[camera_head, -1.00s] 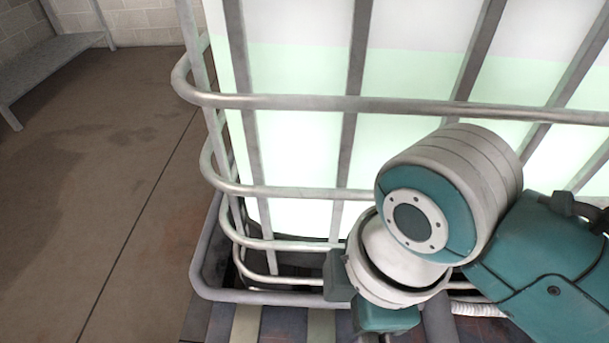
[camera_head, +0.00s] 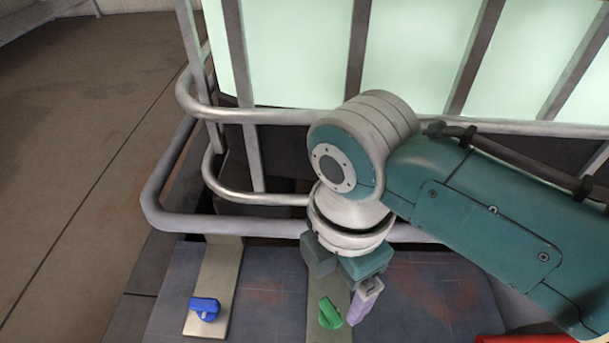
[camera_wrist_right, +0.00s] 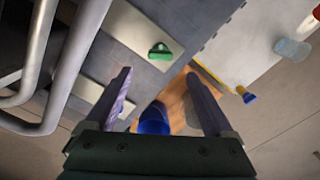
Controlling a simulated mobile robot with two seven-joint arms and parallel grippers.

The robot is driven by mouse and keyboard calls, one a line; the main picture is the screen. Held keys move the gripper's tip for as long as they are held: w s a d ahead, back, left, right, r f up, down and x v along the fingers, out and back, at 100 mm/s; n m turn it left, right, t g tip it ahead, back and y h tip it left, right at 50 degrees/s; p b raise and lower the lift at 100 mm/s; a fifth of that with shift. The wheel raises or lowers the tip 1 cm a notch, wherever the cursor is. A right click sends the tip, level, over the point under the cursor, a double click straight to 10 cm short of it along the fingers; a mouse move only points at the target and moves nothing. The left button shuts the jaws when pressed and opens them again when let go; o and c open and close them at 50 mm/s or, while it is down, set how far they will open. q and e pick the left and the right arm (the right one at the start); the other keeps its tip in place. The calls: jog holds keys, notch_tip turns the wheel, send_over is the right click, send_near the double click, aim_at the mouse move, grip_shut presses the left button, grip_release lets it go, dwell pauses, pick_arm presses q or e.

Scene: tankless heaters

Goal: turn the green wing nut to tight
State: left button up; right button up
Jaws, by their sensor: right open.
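The green wing nut (camera_head: 330,313) sits on a pale strip on the dark panel, near the bottom of the head view. It also shows in the right wrist view (camera_wrist_right: 160,51), beyond the fingertips and between their lines. My right gripper (camera_head: 353,296) is just above and beside the nut, to its right in the head view. In the right wrist view its two purple fingers (camera_wrist_right: 161,92) are wide apart with nothing gripped. One finger is mostly hidden in the head view. My left gripper is out of view.
A blue wing nut (camera_head: 205,308) sits on another pale strip to the left. A caged tank with metal rails (camera_head: 258,198) stands behind the panel. The right wrist view shows a blue object (camera_wrist_right: 155,118) below on a wooden surface. A red edge (camera_head: 492,338) shows at bottom right.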

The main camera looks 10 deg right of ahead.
aim_at(331, 310)
notch_tip(331, 310, down, 9)
jog(key=b, duration=0.7)
jog(key=shift+f, duration=0.15)
jog(key=shift+c, duration=0.4)
jog(key=c, duration=1.3)
